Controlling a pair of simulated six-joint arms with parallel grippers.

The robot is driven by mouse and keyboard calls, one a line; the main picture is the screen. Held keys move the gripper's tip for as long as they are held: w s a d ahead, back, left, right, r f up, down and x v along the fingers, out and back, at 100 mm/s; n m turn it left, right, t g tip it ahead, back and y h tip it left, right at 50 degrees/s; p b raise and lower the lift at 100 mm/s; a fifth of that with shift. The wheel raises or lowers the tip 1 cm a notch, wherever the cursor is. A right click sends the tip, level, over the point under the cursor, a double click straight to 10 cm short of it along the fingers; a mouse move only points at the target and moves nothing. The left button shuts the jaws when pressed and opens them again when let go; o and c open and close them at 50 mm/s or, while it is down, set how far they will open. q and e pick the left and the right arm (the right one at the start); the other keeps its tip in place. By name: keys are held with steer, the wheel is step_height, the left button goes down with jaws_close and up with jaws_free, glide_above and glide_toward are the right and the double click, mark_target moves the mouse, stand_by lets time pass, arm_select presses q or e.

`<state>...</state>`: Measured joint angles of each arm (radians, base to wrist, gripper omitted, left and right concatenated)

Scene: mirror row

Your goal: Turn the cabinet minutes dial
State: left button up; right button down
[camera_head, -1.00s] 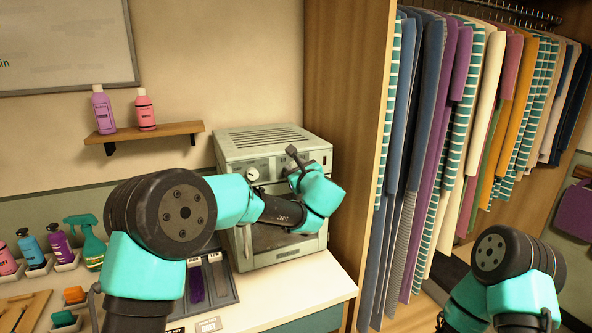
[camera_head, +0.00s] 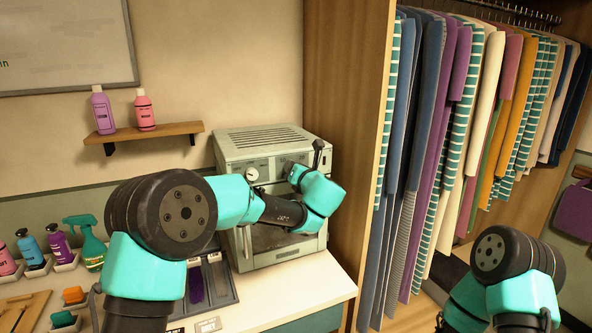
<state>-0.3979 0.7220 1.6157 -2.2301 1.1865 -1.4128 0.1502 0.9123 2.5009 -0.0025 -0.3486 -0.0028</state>
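The cabinet (camera_head: 262,140) is a grey metal box with a vented top, standing on the white counter against the wall. A round white dial (camera_head: 252,174) shows at the left of its front panel. The right part of the panel is mostly hidden behind my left arm, so any other dial there is hard to see. My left gripper (camera_head: 318,156) is at the upper right front of the cabinet; only a dark upright part shows above the teal wrist, and its fingertips cannot be made out. My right arm is at the lower right, with its gripper out of view.
A wooden wardrobe side (camera_head: 345,120) stands close to the cabinet's right, with hanging clothes beyond. A shelf (camera_head: 145,133) with two bottles is on the wall. Several bottles and a grey tray (camera_head: 222,289) occupy the left counter. The counter (camera_head: 305,287) in front of the cabinet is clear.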

arm_select(q)
steer(key=shift+m, duration=0.3)
steer(key=o, duration=0.9)
steer(key=v, duration=1.7)
steer(key=shift+s+d, duration=0.15)
steer(key=shift+s, duration=0.05)
